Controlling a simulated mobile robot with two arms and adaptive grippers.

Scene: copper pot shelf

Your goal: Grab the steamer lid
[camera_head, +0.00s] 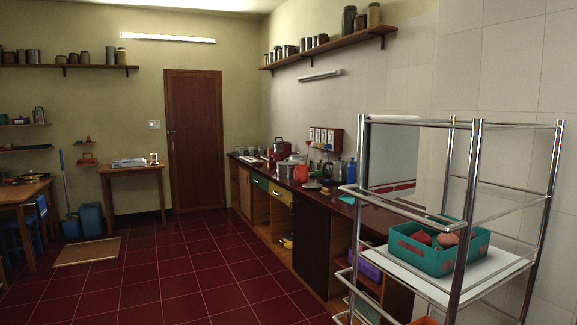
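I cannot make out a steamer lid for certain. A dark red pot-like appliance (282,149) stands toward the far end of the long counter (345,207) along the right wall; whether it is a steamer with a lid is too small to tell. A red-orange container (285,169) stands nearer on the same counter, among other small items. Neither of my grippers shows in the head view.
A chrome rack (466,215) stands close on the right, with a teal basket (437,247) on its white shelf. Red tiled floor (185,270) is open in the middle. A mat (87,251), blue bins (91,219) and a small table (133,170) are at left.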

